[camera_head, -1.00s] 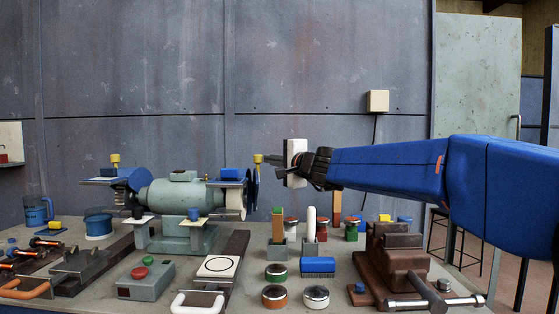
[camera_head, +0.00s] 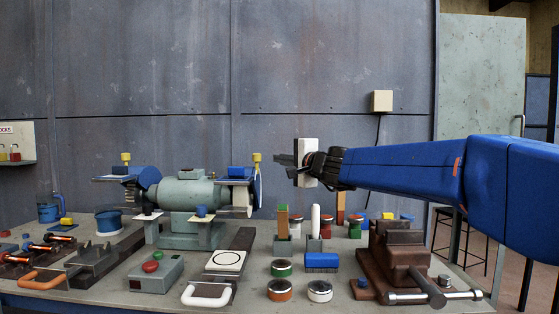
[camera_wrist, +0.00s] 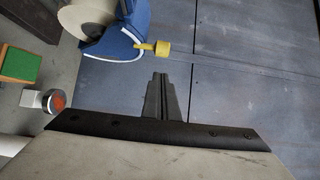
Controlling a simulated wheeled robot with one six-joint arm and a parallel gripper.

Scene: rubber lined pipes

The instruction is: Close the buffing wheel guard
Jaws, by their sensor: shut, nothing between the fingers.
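The bench grinder (camera_head: 188,193) is grey-green and stands at the left of the bench. At its right end is the cream buffing wheel (camera_head: 240,198), with a blue guard (camera_head: 257,187) beside it and a yellow knob (camera_head: 257,157) on top. In the wrist view the wheel (camera_wrist: 84,17) is partly uncovered, next to the blue guard (camera_wrist: 122,38) with its white edge; the yellow knob (camera_wrist: 162,48) sticks out to the right. My gripper (camera_head: 281,165) is shut and empty, just right of the knob in the head view. Its fingers (camera_wrist: 160,80) show below the knob in the wrist view, apart from it.
A brown vise (camera_head: 400,262) stands under my arm. Several jars and blocks, including a green-topped block (camera_head: 283,222), fill the bench middle. A control box (camera_head: 154,272) sits in front of the grinder. The wall (camera_head: 330,60) rises behind; the air above the bench is free.

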